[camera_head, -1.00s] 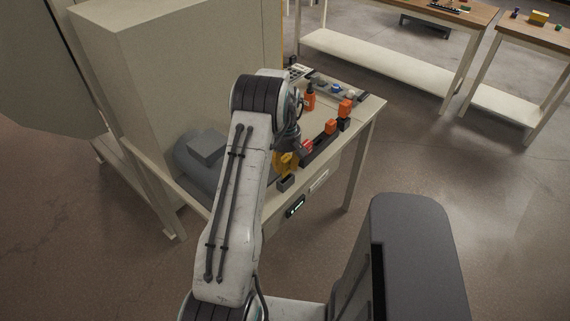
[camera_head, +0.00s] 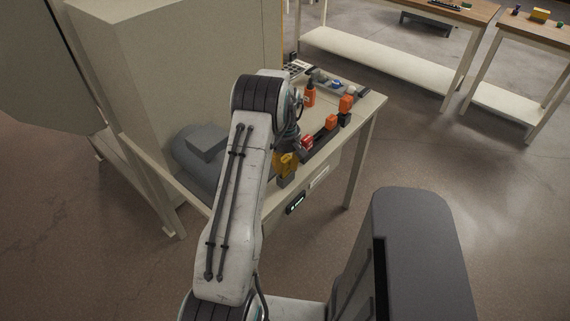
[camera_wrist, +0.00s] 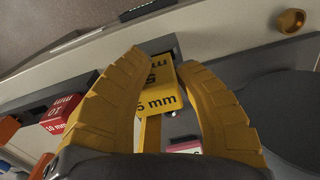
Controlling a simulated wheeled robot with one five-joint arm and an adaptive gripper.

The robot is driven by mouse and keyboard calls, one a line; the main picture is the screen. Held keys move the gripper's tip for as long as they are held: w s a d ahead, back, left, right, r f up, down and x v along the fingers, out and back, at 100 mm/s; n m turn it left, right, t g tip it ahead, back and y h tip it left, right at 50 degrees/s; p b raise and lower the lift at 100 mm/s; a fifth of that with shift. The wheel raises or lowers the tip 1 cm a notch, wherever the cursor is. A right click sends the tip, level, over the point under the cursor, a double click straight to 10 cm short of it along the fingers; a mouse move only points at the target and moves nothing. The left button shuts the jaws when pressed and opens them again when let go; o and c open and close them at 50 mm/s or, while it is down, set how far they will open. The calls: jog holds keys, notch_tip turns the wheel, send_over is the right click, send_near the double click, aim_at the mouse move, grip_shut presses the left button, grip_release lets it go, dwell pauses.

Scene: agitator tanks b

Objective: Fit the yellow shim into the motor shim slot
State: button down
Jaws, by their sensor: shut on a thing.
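The yellow shim (camera_wrist: 162,97), marked "5 mm", sits between the yellow fingers of my gripper (camera_wrist: 165,80) in the wrist view. My gripper is shut on it. A dark patch shows just beyond the shim's far end; I cannot tell whether this is the slot or whether the shim touches it. In the head view my yellow gripper (camera_head: 285,163) is low over the bench's front edge, above a small grey block (camera_head: 285,181). The grey motor (camera_head: 198,160) lies to its left, partly behind my arm. The motor shim slot cannot be clearly made out.
A red block (camera_wrist: 64,113) marked "10 mm" lies left of my fingers; it also shows in the head view (camera_head: 307,142). Orange blocks (camera_head: 331,122) line the bench beyond. An orange bottle (camera_head: 310,96) stands behind. A tall cabinet (camera_head: 170,75) rises at left.

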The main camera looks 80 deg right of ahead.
jog(key=shift+f+b, duration=0.85)
jog(key=shift+f, duration=0.35)
jog(key=c, duration=0.9)
grip_release()
jog(key=r, duration=1.2)
jog(key=shift+d, duration=0.2)
